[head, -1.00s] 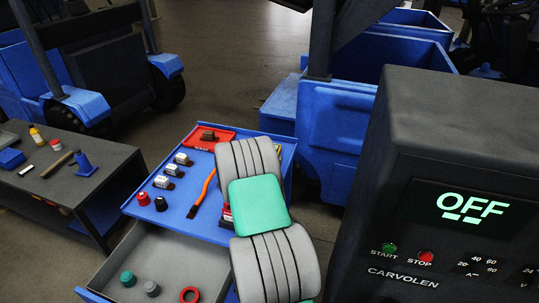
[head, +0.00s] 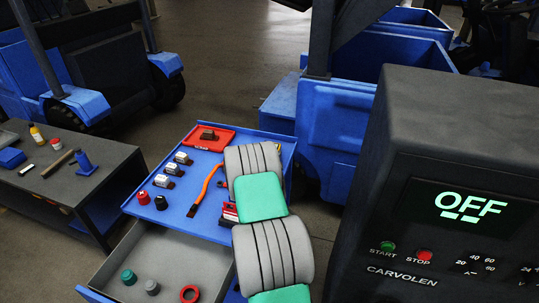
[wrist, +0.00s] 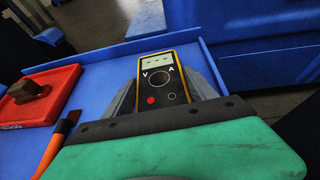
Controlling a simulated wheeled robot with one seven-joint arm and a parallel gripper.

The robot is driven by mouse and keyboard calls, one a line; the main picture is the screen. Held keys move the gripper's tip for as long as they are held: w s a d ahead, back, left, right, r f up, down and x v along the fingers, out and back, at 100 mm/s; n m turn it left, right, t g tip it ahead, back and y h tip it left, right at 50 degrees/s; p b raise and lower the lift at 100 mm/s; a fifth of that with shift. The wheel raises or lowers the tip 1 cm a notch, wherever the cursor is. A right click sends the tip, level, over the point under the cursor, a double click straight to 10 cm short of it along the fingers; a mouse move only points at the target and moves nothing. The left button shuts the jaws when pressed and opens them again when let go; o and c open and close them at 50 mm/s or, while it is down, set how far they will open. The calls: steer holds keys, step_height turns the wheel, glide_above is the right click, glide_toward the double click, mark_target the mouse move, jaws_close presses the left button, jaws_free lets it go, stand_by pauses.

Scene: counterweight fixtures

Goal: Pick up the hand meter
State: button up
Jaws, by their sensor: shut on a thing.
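The hand meter (wrist: 162,84) shows in the wrist view, dark with a yellow-orange edge, a pale display at its top, a round dial and a red spot. My gripper (wrist: 165,78) has one grey finger on each side of it and is shut on it. The meter is over the blue cart top (wrist: 100,72), near its raised rim; I cannot tell whether it still touches the surface.
A red tray (head: 209,138) with a brown block and an orange-handled tool (head: 207,187) lie on the cart. Several small parts stand at its left. An open grey drawer (head: 165,250) is in front. A dark machine reading OFF (head: 470,205) stands at right.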

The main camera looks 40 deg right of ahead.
steer(key=c, duration=1.1)
steer(key=shift+o, duration=0.2)
steer(key=shift+r, duration=0.1)
